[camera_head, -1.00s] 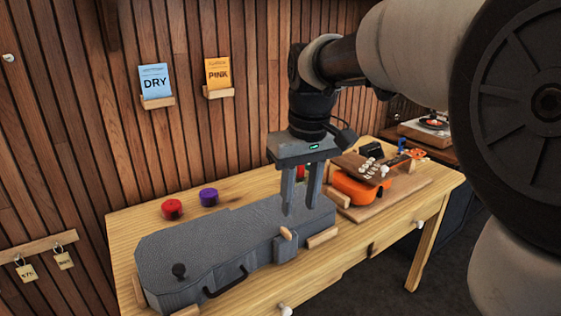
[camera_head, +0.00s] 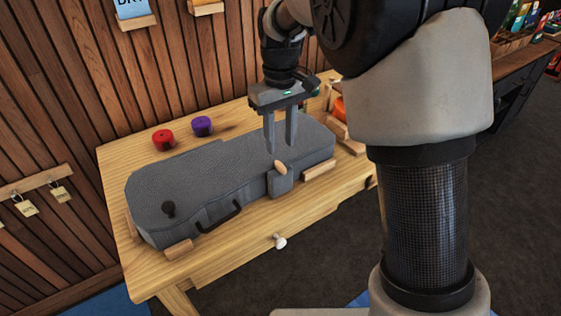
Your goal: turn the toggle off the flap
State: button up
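A grey ukulele case (camera_head: 210,185) lies closed on the wooden table. A small grey flap (camera_head: 281,184) hangs over its front edge, right of the black handle (camera_head: 219,217). A light wooden toggle (camera_head: 280,167) sits at the top of the flap, slanting slightly. My gripper (camera_head: 279,149) points down just above and behind the toggle, its two fingers apart with a narrow gap and nothing seen between them. I cannot tell whether the fingertips touch the case lid.
A red round tin (camera_head: 163,139) and a purple one (camera_head: 202,125) stand behind the case. Wooden blocks (camera_head: 319,171) edge the case. My arm hides the table's right side.

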aim_at(281, 164)
notch_tip(281, 164, down, 7)
jog(key=shift+r+b, duration=0.1)
jog(key=shift+b, duration=0.4)
grip_shut()
